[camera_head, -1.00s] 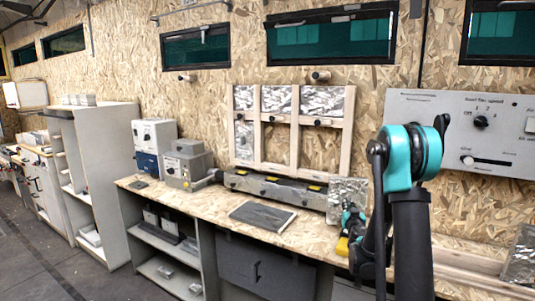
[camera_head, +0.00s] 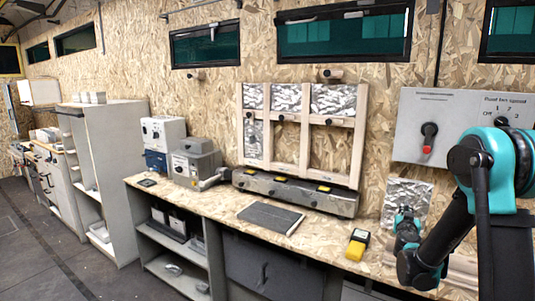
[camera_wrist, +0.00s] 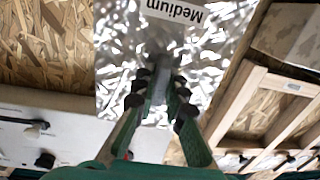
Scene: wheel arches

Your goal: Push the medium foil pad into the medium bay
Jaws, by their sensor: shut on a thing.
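The medium foil pad (camera_head: 409,194) is a crinkled silver sheet held upright above the bench at the right. In the wrist view the pad (camera_wrist: 222,58) fills the upper middle, with an upside-down "Medium" label. My gripper (camera_wrist: 158,88) is shut on the pad; in the head view my gripper (camera_head: 406,218) is at its lower part. The wooden frame (camera_head: 359,150) stands against the wall, left of the pad and apart from it. Its top row and lower-left bay hold foil. Its lower middle and lower right bays show bare board. I cannot read which bay is medium.
A dark box (camera_head: 295,193) lies along the frame's foot. A grey flat panel (camera_head: 270,217) and a yellow-black device (camera_head: 357,244) lie on the bench (camera_head: 322,239). A control panel (camera_head: 445,115) with a red-tipped lever is on the wall at right. Grey machines (camera_head: 193,164) stand left.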

